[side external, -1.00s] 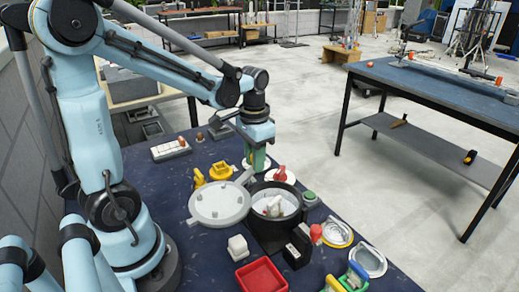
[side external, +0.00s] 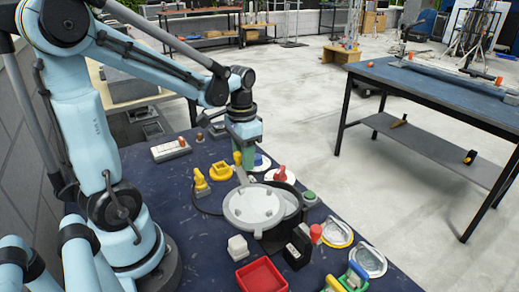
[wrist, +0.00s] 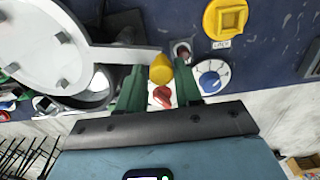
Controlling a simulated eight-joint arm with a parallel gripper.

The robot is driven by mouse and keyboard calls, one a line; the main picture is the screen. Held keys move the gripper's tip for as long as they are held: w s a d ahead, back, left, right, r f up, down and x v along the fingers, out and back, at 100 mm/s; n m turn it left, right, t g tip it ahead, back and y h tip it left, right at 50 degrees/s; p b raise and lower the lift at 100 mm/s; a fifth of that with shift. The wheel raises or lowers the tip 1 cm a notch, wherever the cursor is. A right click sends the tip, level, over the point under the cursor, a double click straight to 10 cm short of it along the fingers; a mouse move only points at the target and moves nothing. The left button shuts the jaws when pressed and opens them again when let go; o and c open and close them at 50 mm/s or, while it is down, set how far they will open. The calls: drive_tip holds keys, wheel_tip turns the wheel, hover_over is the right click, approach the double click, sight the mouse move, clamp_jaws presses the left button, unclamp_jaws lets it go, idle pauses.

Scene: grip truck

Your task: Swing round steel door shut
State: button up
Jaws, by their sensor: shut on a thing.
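The round steel door (side external: 254,206) is a pale grey disc with several raised studs. It lies over much of the black round vessel (side external: 290,222), but part of the opening still shows on the right side. In the wrist view the door (wrist: 45,45) is at the upper left, with its arm reaching to a yellow knob (wrist: 160,68). A gap into the vessel shows beside the door. My gripper (side external: 243,160) is shut on the yellow knob, its green fingers (wrist: 160,78) on either side. The contact itself is partly hidden in the side view.
Yellow fittings (side external: 220,171) stand left of my gripper. A red knob (side external: 281,174) and a green button (side external: 309,197) are right of it. A white cube (side external: 238,246), red tray (side external: 261,276) and black block (side external: 297,250) stand in front. A blue dial (wrist: 210,78) is near the fingers.

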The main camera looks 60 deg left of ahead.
drive_tip(key=shift+s+a, duration=0.2)
drive_tip(key=shift+s, duration=0.35)
drive_tip(key=c, duration=0.4)
drive_tip(key=shift+s+a, duration=0.15)
drive_tip(key=shift+s, duration=0.3)
clamp_jaws()
drive_tip(key=shift+c, duration=0.2)
unclamp_jaws()
drive_tip(key=o, duration=0.7)
drive_tip(key=shift+o, duration=0.4)
drive_tip(key=shift+o, duration=0.3)
drive_tip(key=shift+r, duration=4)
